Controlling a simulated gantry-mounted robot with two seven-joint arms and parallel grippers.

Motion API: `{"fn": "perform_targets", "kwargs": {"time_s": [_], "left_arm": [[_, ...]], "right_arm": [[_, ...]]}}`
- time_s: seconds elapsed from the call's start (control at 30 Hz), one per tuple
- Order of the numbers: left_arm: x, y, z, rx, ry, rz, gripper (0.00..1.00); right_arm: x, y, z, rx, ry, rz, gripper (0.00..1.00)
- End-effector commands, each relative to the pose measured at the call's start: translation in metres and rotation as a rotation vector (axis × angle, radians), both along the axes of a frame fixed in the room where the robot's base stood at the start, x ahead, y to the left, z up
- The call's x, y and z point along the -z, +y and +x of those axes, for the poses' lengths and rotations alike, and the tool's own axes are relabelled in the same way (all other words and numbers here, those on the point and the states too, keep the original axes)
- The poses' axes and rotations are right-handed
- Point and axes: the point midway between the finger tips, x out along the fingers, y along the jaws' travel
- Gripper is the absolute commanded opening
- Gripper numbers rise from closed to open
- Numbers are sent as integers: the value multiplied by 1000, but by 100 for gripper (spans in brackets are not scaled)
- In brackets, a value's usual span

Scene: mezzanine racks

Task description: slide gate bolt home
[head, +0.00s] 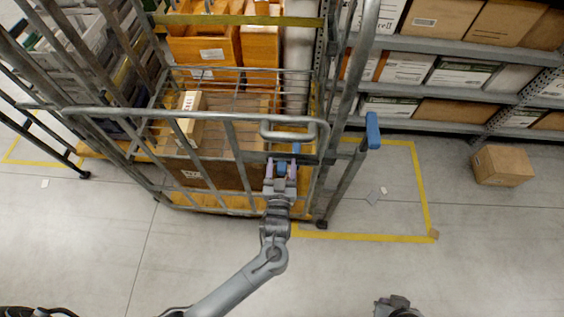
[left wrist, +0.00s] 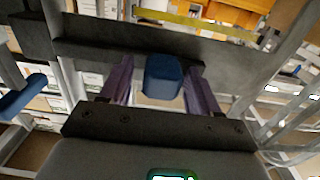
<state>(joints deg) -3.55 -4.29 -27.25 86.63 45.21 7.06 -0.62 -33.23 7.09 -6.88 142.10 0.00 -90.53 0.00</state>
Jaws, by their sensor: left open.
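A wire cage trolley stands in the head view, its grey tubular gate (head: 232,150) facing me. A dark bolt bar (left wrist: 230,62) crosses the left wrist view, with a blue knob (left wrist: 162,77) on it. The same knob (head: 281,169) shows small in the head view, near the gate's right end. My left gripper (head: 281,171) is at the knob, with its two purple fingers open on either side. In the left wrist view the fingers (left wrist: 160,85) stand apart from the knob, with gaps on both sides. How far the bolt reaches into its keeper cannot be made out.
A blue-ended lever (head: 373,130) sticks out right of the gate. Shelves of boxes stand at the back right. A loose carton (head: 502,165) lies on the floor. Part of my right arm shows at the bottom edge.

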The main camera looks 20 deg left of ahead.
Motion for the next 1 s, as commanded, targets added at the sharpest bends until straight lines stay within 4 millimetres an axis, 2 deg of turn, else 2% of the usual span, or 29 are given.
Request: {"fn": "perform_targets", "kwargs": {"time_s": [0.2, 0.5, 0.9, 1.0], "left_arm": [[0, 4, 12, 0, -1, 0, 62], [0, 5, 13, 0, 0, 0, 62], [0, 5, 13, 0, 0, 0, 0], [0, 5, 13, 0, 0, 0, 0]], "right_arm": [[1, 0, 0, -1, 0, -1, 0], [1, 0, 0, 1, 0, 0, 0], [1, 2, 0, 5, 0, 7, 0], [1, 2, 0, 5, 0, 7, 0]]}}
